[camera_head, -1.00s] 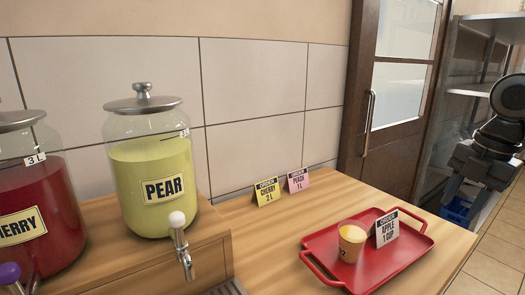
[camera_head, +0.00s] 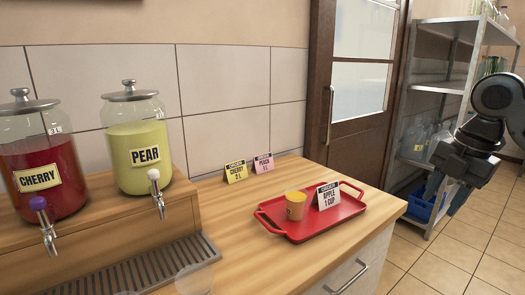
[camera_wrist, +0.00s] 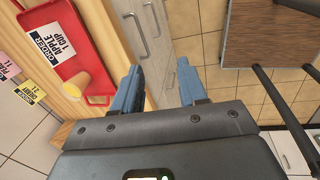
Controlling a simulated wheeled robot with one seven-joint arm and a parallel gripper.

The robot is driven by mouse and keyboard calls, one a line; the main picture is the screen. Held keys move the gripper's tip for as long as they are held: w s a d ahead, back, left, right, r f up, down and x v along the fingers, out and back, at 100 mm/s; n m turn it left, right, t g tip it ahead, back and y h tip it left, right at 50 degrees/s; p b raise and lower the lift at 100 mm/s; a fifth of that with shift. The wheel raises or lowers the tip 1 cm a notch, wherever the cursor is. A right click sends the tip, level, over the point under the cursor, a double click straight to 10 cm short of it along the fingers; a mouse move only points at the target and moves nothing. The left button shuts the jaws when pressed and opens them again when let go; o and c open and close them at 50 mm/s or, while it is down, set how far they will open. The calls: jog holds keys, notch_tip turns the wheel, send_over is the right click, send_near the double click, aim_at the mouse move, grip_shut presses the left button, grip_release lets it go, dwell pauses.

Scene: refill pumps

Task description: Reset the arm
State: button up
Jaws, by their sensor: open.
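My gripper (camera_head: 446,190) is at the right in the head view, out over the floor and to the right of the counter. In the wrist view my gripper (camera_wrist: 160,88) shows two blue fingers spread apart with nothing between them. The fingers point toward the cabinet front and the floor. My gripper touches no object in these views.
A red tray (camera_head: 275,231) on the counter (camera_head: 240,205) holds a yellow-orange cup (camera_head: 296,205) and an apple order card (camera_head: 327,195). Cherry (camera_head: 45,180) and pear (camera_head: 140,150) dispensers stand left. A metal shelf (camera_head: 440,85) with a blue crate (camera_head: 425,205) stands behind my arm.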

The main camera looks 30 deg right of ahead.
jog(key=w+a+f+m+t+y, duration=0.1)
jog(key=w+a+m+t+y, duration=0.15)
jog(key=w+a, duration=0.4)
jog(key=w+a+f+m+t+y, duration=0.15)
jog(key=w+a+t, duration=0.25)
jog(key=a, duration=0.6)
jog(key=w+a+f+m+t+y, duration=0.1)
jog(key=w+a+m+t+y, duration=0.15)
jog(key=w+a, duration=0.5)
jog(key=s+a+f+m+t+h, duration=0.2)
jog(key=s+a+f+m+t, duration=0.1)
jog(key=a+m, duration=0.3)
jog(key=s+a+f+m+h, duration=0.2)
jog(key=s+f+m, duration=0.15)
jog(key=s, duration=0.25)
jog(key=s+a+f+m+h, duration=0.1)
jog(key=s+a+f+m, duration=0.2)
jog(key=s, duration=0.4)
jog(key=s+a+f+m+h, duration=0.1)
jog(key=s+a+f+h, duration=0.1)
jog(key=s+f, duration=0.35)
jog(key=s+d+r, duration=0.1)
jog(key=s+d, duration=0.1)
jog(key=s, duration=0.8)
jog(key=s+d+r+n, duration=0.1)
jog(key=s+d+r, duration=0.1)
jog(key=s, duration=0.8)
jog(key=shift+s+r+t, duration=0.2)
jog(key=shift+t, duration=0.1)
